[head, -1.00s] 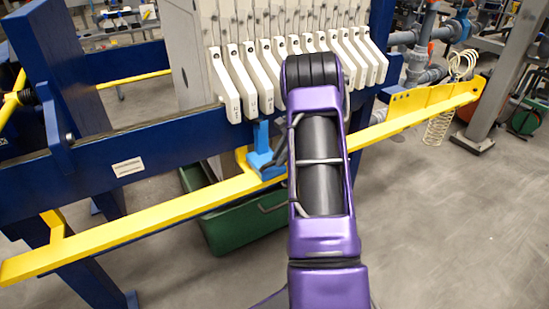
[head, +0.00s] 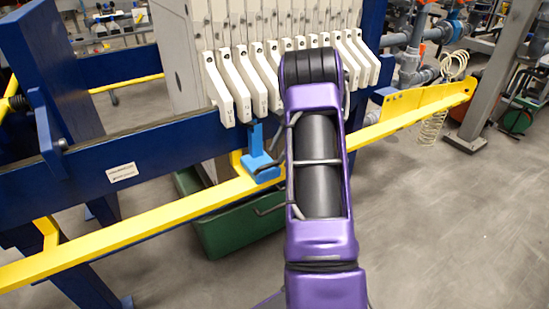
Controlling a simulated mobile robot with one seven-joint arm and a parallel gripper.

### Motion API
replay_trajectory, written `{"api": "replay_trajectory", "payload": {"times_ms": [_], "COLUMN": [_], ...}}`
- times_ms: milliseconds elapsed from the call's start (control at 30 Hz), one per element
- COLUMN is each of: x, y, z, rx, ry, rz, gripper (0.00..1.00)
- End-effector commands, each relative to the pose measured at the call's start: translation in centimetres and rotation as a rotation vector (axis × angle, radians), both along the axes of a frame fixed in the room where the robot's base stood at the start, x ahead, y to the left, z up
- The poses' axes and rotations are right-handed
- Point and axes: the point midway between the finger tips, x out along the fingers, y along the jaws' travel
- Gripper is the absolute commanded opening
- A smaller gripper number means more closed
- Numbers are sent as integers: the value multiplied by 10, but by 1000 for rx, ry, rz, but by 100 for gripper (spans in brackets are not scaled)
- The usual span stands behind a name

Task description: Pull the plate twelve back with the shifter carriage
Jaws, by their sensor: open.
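A row of several off-white filter plates (head: 221,92) hangs side by side over the blue side beam, their handle ends facing me. I cannot read which one is plate twelve. The light-blue shifter carriage (head: 258,157) sits on the yellow rail below the left part of the row, its upright post close under the plate handles. My purple arm reaches up across the middle and covers part of the row and rail just right of the carriage.
The yellow rail (head: 130,233) runs along the press, ending in a yellow bracket (head: 430,103) at the right. The blue beam (head: 75,185) stands behind it. A green trough (head: 235,232) lies below. A grey post (head: 495,85) stands at right.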

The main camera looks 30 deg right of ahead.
Motion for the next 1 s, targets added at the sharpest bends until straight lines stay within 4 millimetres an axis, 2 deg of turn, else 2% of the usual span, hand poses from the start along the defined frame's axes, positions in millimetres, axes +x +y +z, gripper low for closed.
{"api": "replay_trajectory", "payload": {"times_ms": [33,200,500,700,1000], "x": [-2,-10,-21,-24,-24], "y": [-6,-22,-45,-50,-51], "z": [14,53,107,120,121], "rx": [-3,-3,-2,-1,0], "ry": [-5,-3,-1,0,1], "rz": [-2,-1,0,0,0], "gripper": [52,52,52,52,52]}}
